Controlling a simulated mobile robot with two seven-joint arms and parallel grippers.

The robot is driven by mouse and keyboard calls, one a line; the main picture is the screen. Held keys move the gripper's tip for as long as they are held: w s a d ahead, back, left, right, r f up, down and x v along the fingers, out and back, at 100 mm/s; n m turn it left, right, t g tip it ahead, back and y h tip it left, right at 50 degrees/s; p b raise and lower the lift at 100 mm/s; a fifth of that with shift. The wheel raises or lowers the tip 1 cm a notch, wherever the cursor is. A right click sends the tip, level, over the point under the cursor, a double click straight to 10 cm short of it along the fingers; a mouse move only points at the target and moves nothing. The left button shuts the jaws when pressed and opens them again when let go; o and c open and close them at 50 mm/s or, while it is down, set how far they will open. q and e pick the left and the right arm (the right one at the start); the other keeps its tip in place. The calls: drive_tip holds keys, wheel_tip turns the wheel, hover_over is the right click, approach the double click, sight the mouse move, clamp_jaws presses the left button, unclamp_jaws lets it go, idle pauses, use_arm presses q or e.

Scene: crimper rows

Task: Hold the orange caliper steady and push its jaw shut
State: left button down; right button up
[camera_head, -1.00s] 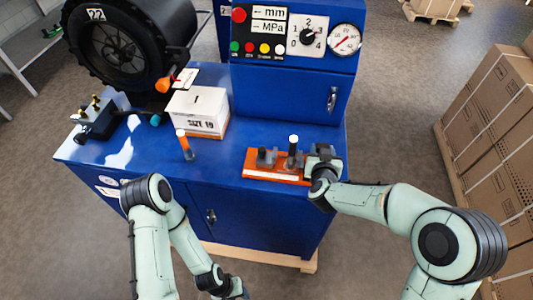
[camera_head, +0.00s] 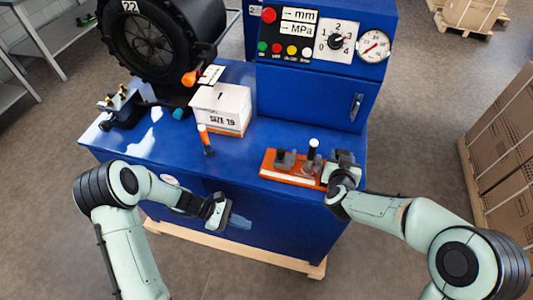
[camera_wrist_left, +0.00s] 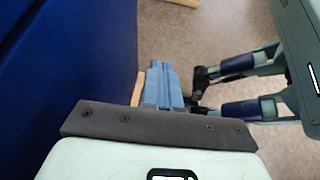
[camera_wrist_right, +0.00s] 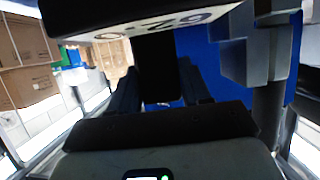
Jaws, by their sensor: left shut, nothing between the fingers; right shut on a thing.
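The orange caliper (camera_head: 284,176) lies on the blue bench top near its front right corner. Two grey jaw blocks stand on it: the left one (camera_head: 285,160) carries a short dark post, the right one a black post with a white top (camera_head: 313,146). My right gripper (camera_head: 333,171) is at the caliper's right end and shut on it; in the right wrist view the fingers (camera_wrist_right: 160,90) are dark and the grip is partly hidden. My left gripper (camera_head: 222,218) is in front of the cabinet, below the bench top, with its blue fingers (camera_wrist_left: 163,85) shut and empty.
The crimper head (camera_head: 150,45) is at the back left, the control panel (camera_head: 315,35) behind. Bench top between tool and caliper is clear.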

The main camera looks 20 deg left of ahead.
use_arm(q)
drive_tip(key=w+a+r+n+t+h, duration=0.1)
drive_tip(key=w+a+r+t, duration=0.1)
drive_tip(key=r, duration=0.3)
drive_tip(key=w+a+r+n+t+h, duration=0.1)
drive_tip(key=w+a+r+n+t, duration=0.1)
drive_tip(key=w+a+r, duration=0.1)
drive_tip(key=w+a+r+n+t+h, duration=0.1)
drive_tip(key=w+a+r+t, duration=0.1)
drive_tip(key=w+r, duration=0.3)
drive_tip(key=shift+a+r+n+t, duration=0.2)
drive_tip(key=shift+a+r, duration=0.2)
drive_tip(key=shift+r, duration=0.2)
drive_tip(key=shift+a+r+n+t, duration=0.1)
drive_tip(key=shift+a+r+t, duration=0.1)
drive_tip(key=shift+a+r, duration=0.3)
drive_tip(key=shift+w+r, duration=0.25)
drive_tip(key=shift+r, duration=0.1)
hover_over(267, 166)
drive_tip(key=shift+a+f, duration=0.1)
drive_tip(key=shift+f, duration=0.15)
